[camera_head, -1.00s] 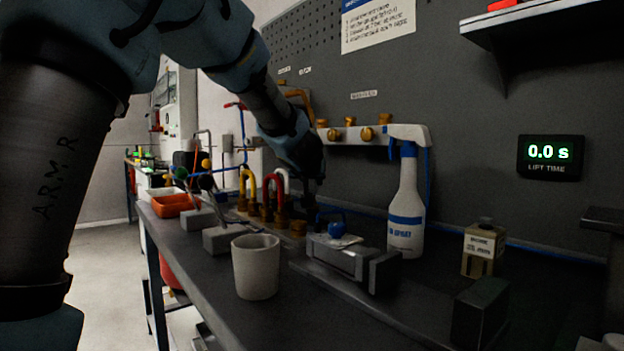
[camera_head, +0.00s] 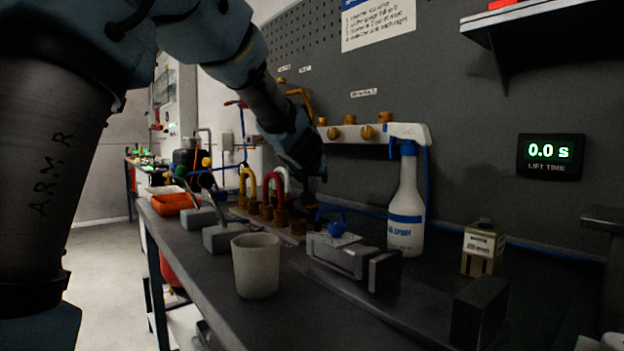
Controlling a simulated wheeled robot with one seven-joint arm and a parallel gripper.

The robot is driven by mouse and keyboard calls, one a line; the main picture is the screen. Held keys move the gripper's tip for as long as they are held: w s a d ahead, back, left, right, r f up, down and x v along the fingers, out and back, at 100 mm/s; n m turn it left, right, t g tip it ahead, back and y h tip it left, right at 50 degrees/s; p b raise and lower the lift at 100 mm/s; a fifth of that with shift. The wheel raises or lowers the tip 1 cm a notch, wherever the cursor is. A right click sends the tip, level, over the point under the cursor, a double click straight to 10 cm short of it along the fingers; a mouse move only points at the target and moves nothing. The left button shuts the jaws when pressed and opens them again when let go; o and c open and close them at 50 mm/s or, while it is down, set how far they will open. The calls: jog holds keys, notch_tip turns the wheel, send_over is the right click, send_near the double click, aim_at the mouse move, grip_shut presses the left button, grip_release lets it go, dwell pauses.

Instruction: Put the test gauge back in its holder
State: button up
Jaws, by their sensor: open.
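My gripper (camera_head: 311,212) points down over the bench at mid-picture, behind the grey vise-like block (camera_head: 345,257). It is open, but its fingers are dark and small here. No gauge dial can be made out. A wooden rack (camera_head: 292,238) with brass bases and yellow, red and white hooped pieces stands left of the gripper; I cannot tell whether it is the holder.
A pale cup (camera_head: 256,267) stands near the bench's front edge. A white spray bottle (camera_head: 406,215) and a tan labelled bottle (camera_head: 482,250) stand right of the block. A dark block (camera_head: 479,312) is at front right. A manifold with brass knobs (camera_head: 367,132) is on the wall.

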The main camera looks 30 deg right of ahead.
jog(key=p+v, duration=0.2)
jog(key=v, duration=0.8)
jog(key=shift+s+a+p, duration=0.15)
jog(key=shift+p, duration=0.2)
jog(key=shift+r, duration=0.15)
